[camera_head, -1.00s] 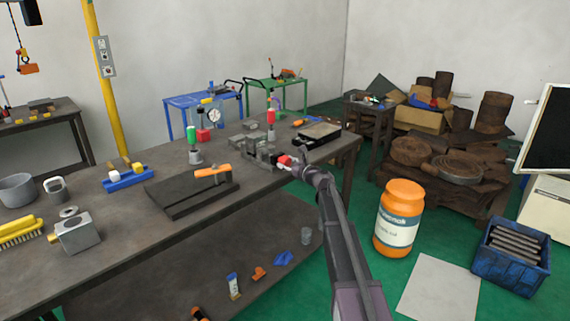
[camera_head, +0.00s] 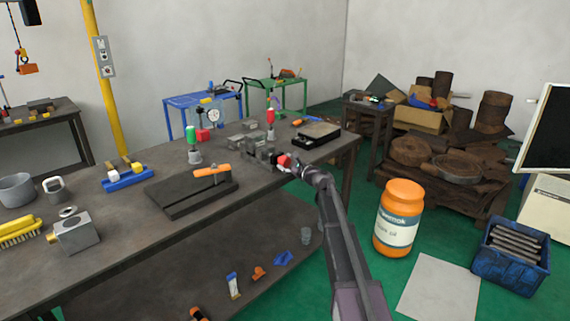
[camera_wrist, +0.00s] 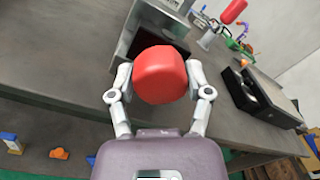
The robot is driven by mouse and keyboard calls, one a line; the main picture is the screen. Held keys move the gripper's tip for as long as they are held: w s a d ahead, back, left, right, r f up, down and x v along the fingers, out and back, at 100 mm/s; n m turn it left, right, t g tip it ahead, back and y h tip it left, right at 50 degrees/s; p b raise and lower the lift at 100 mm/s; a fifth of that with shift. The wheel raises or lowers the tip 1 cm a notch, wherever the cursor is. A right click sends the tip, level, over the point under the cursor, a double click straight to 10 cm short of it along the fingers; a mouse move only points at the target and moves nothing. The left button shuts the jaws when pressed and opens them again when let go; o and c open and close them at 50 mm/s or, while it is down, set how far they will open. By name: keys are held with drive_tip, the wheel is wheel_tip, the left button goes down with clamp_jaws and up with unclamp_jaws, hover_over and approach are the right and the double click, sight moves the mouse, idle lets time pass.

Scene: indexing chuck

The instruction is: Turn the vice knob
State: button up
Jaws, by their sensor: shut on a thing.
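The vice knob is a red rounded knob (camera_wrist: 160,75) at the front of the grey vice (camera_head: 258,154) near the table's right end. In the head view the red knob (camera_head: 284,161) shows small at my gripper. My gripper (camera_wrist: 160,82) has one finger on each side of the knob and is shut on it. The gripper's fingertips also show in the head view (camera_head: 291,165), though partly hidden there. In the wrist view the knob hides part of the vice (camera_wrist: 150,28) behind it.
The vice stands on a dark workbench (camera_head: 130,218). A black-edged plate (camera_head: 317,134) lies right of it. A red-handled tool (camera_head: 270,118) stands behind, and an orange-handled tool (camera_head: 212,172) lies to the left. An orange jar (camera_head: 398,218) stands on the floor right of my arm.

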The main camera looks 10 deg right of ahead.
drive_tip(key=shift+w+a, duration=0.1)
drive_tip(key=o, duration=1.1)
drive_tip(key=shift+o, duration=0.2)
drive_tip(key=v, duration=1.2)
